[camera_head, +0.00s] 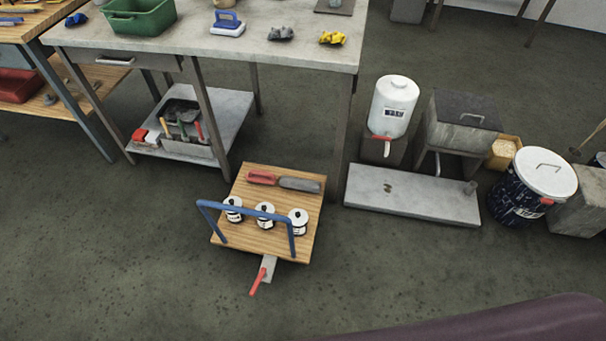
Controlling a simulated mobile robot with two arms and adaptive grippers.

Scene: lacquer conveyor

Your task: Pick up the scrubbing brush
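What looks like the scrubbing brush (227,24), with a blue handle on a white block, rests on the grey worktable (185,52), near the middle of its top. It stands right of a green tub (138,15) and left of a grey crumpled lump (281,34). Its underside is hidden. Neither my left nor my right gripper is in view.
A low wooden cart (248,190) with a blue handle carries three small jars on the floor before the table. A yellow lump (332,38) lies near the table's right end. A white dispenser (393,105) stands right of the table. Open floor lies left of the cart.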

